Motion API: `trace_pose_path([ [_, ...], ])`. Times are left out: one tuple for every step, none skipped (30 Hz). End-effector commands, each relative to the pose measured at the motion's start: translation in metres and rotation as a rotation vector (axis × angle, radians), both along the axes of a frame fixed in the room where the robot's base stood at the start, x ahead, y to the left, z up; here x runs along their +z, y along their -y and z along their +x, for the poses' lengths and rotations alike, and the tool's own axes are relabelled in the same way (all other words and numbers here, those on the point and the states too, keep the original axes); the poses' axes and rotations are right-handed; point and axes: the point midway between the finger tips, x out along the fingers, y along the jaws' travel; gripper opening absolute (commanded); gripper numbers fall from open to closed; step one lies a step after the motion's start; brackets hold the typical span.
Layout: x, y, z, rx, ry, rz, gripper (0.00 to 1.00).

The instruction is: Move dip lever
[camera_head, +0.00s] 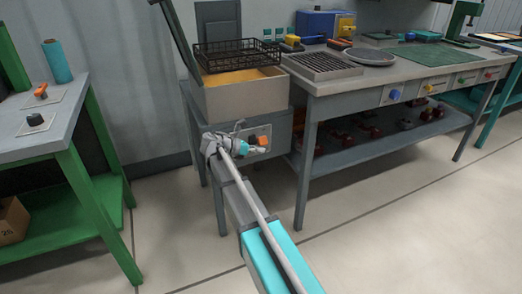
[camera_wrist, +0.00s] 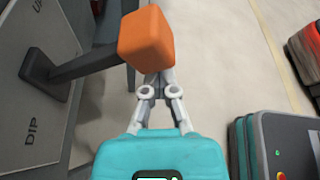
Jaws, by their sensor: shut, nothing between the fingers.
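The dip lever has an orange block knob (camera_wrist: 147,40) on a dark grey arm (camera_wrist: 85,65) in the wrist view. Its arm sticks out from a grey panel (camera_wrist: 30,105) marked UP at the top and DIP lower down. The lever base sits between the two marks. My gripper (camera_wrist: 157,82) is shut and empty, just below the knob in the picture. The knob overlaps the fingertips, so I cannot tell if they touch. In the head view my gripper (camera_head: 262,150) is beside the panel on the dip station, and the orange knob (camera_head: 263,141) shows there small.
The dip tank (camera_head: 240,97) holds orange-yellow liquid under a black wire basket (camera_head: 238,53). A grey workbench (camera_head: 335,80) with a rack and tray stands to the right. A green-legged table (camera_head: 50,130) stands at the left. The floor in front is clear.

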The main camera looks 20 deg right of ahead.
Motion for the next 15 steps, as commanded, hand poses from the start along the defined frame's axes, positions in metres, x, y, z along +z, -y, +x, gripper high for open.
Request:
trace_pose_path([
  [0.006, 0.003, 0.005, 0.006, 0.008, -0.020, 0.00],
  [0.006, 0.003, 0.006, 0.006, 0.008, -0.020, 0.00],
  [0.006, 0.003, 0.006, 0.006, 0.008, -0.020, 0.00],
  [0.005, 0.003, 0.006, 0.006, 0.008, -0.020, 0.00],
  [0.005, 0.003, 0.006, 0.006, 0.008, -0.020, 0.00],
  [0.005, 0.003, 0.006, 0.006, 0.008, -0.020, 0.00],
  [0.004, 0.003, 0.005, 0.006, 0.008, -0.019, 0.00],
  [0.003, 0.003, 0.005, 0.006, 0.008, -0.019, 0.00],
  [0.002, 0.003, 0.005, 0.006, 0.008, -0.019, 0.00],
  [0.001, 0.003, 0.004, 0.006, 0.008, -0.019, 0.00],
  [-0.001, 0.003, 0.004, 0.004, 0.007, -0.018, 0.00],
  [-0.003, 0.003, 0.003, 0.005, 0.006, -0.018, 0.00],
  [-0.005, 0.003, 0.002, 0.005, 0.006, -0.017, 0.00],
  [-0.007, 0.003, 0.001, 0.003, 0.006, -0.016, 0.00],
  [-0.010, 0.004, -0.001, 0.003, 0.005, -0.014, 0.00],
])
